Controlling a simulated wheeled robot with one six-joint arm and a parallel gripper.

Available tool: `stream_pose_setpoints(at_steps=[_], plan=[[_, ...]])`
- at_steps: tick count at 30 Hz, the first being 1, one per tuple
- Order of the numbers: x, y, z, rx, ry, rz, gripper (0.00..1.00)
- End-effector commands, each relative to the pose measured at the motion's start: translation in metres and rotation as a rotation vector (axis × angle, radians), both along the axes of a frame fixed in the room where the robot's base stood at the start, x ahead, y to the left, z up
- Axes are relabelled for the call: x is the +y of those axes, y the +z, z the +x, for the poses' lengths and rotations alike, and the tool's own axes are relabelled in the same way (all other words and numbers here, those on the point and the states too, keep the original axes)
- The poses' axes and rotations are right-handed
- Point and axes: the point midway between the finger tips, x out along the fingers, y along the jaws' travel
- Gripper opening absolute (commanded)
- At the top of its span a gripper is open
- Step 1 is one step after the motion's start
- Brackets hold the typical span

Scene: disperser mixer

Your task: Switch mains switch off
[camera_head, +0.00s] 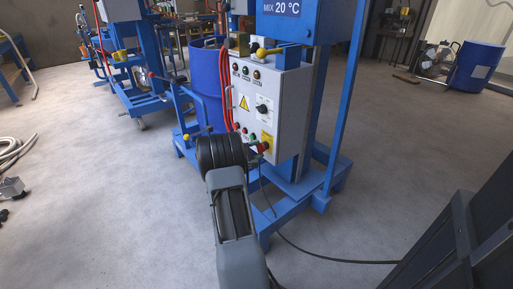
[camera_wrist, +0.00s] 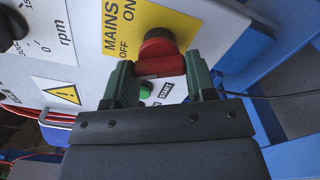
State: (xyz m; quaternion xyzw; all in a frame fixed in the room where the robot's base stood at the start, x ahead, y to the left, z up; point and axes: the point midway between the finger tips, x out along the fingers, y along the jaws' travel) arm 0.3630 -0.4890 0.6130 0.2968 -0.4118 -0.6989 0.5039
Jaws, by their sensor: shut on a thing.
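The mains switch (camera_wrist: 160,46) is a red rotary knob with a red grip bar, on a yellow plate (camera_wrist: 115,28) marked MAINS, ON and OFF. In the wrist view my gripper (camera_wrist: 160,70) has its two dark green fingers on either side of the red bar, shut on it. The bar lies across the gap between the fingers. The switch also shows in the head view (camera_head: 264,147) at the lower right of the grey control panel (camera_head: 288,88), with my gripper at it. Which position the knob points to cannot be told clearly.
A green button (camera_wrist: 146,87) with a START label lies just below the switch. A black rpm dial (camera_wrist: 10,28) and a warning triangle (camera_wrist: 63,94) are on the same panel. A blue drum (camera_head: 205,85) stands left of the panel. A black cable (camera_head: 330,258) crosses the floor.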

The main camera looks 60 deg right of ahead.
Motion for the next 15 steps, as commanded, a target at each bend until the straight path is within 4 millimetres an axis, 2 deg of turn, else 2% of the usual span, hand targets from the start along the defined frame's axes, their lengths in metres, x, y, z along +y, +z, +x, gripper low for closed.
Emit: stream_pose_setpoints(at_steps=[6, 15], plan=[[0.0005, 0.0005, -0.0005, 0.140, -0.001, 0.048, 0.27], [0.0006, -0.0010, -0.0010, 0.250, -0.001, 0.084, 0.27]])
